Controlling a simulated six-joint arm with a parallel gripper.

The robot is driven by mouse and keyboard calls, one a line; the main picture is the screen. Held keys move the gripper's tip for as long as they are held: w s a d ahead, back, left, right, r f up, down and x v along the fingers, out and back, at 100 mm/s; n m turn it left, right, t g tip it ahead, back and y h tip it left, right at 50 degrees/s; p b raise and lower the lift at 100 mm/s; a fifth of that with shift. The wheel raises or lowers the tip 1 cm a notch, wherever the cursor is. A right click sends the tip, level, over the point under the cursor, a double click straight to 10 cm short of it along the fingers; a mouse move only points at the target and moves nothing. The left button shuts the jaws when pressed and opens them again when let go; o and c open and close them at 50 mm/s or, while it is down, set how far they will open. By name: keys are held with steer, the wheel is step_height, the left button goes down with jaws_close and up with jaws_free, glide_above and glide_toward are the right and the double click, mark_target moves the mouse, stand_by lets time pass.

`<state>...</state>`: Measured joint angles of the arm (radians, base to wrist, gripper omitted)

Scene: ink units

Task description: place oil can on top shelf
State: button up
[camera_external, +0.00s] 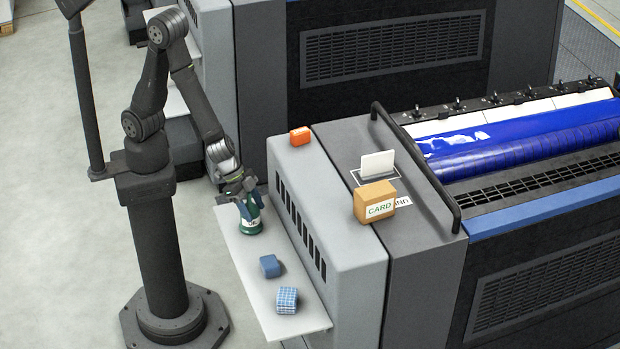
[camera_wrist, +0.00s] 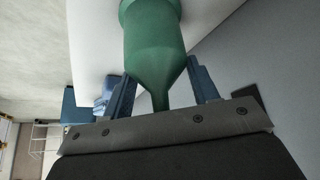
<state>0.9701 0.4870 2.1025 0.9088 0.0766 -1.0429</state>
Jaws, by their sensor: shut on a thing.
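The oil can (camera_external: 251,226) is green with a pale label and stands upright on the white side shelf (camera_external: 262,299), or just at its surface. My gripper (camera_external: 250,205) is at the can's upper part, coming down from above. In the wrist view the green can (camera_wrist: 155,40) tapers to a narrow spout between the two blue fingers of my gripper (camera_wrist: 160,85). The gripper is shut on the can. I cannot tell whether the can's base touches the shelf.
A blue block (camera_external: 270,266) and a blue checked cloth (camera_external: 287,300) lie on the white shelf in front of the can. The grey machine top (camera_external: 325,196) beside it is higher and carries an orange box (camera_external: 300,136), a cardboard box (camera_external: 374,202) and a white card (camera_external: 377,164).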

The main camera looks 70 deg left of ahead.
steer(key=shift+f, duration=0.1)
steer(key=o, duration=1.6)
steer(key=shift+o, duration=0.2)
steer(key=shift+v, duration=0.8)
steer(key=v, duration=1)
steer(key=shift+r, duration=0.3)
steer(key=shift+s, duration=0.1)
steer(key=shift+f, duration=0.1)
steer(key=shift+x, duration=5.7)
